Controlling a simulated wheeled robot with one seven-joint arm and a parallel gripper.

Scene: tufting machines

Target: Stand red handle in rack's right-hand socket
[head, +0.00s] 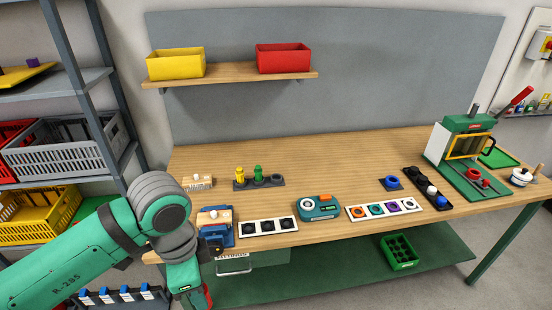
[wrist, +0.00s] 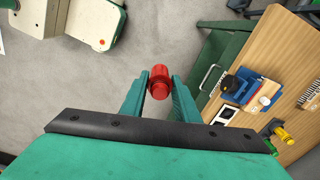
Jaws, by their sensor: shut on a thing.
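The red handle (wrist: 160,82) is between the fingertips of my gripper (wrist: 159,85) in the wrist view, seen nearly end-on. My gripper is shut on it, over the floor in front of the workbench. In the head view only a sliver of red (head: 208,296) shows beside my wrist at the bottom edge. The dark rack (head: 248,187) stands on the bench at the left. A yellow handle and a green handle (head: 258,173) stand upright in its left and middle sockets. Its right-hand socket (head: 277,179) looks empty. My gripper is in front of and below the rack, well apart from it.
A blue-and-wood device (head: 215,230) stands near the bench's front-left edge, between my arm and the rack. A white panel with black sockets (head: 268,226) and a teal device (head: 319,207) lie to its right. Bare wood surrounds the rack's back.

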